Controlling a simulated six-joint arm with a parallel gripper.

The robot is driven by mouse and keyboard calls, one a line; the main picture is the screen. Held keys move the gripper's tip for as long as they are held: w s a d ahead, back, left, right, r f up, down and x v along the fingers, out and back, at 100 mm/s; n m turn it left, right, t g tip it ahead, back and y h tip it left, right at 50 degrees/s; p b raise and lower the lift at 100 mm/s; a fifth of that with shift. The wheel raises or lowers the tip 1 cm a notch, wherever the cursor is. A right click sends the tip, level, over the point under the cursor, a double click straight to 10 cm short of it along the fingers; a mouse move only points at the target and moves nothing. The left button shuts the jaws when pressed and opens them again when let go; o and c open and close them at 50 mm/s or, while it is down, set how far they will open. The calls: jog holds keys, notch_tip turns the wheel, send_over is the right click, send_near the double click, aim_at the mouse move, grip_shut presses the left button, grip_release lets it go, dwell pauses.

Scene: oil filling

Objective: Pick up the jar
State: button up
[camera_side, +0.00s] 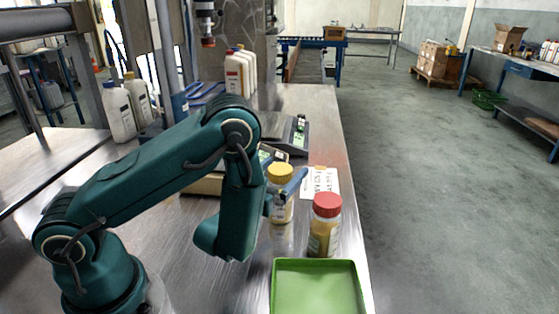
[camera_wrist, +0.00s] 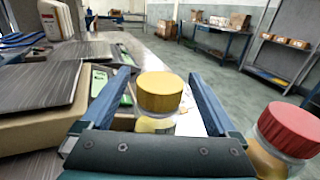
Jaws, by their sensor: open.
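A jar with a yellow lid (camera_side: 280,172) stands upright on the metal table. My gripper (camera_side: 288,186) is at this jar, level with its upper part, and one blue finger crosses in front of it. In the wrist view the yellow-lidded jar (camera_wrist: 161,93) shows between the two open fingers of my gripper (camera_wrist: 159,77), with a gap on each side. A second jar, with a red lid (camera_side: 325,228), stands nearer the side camera and to the right. In the wrist view the red-lidded jar (camera_wrist: 288,135) is outside the right finger.
A green tray (camera_side: 317,262) lies at the table's front, close to the red-lidded jar. A scale-like device (camera_side: 290,138) and a white paper sheet (camera_side: 325,182) lie near the yellow-lidded jar. White bottles (camera_side: 240,75) stand farther back. The table's right edge is close to the jars.

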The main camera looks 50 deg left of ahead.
grip_shut()
jog(key=shift+r, duration=0.15)
dwell(0.4)
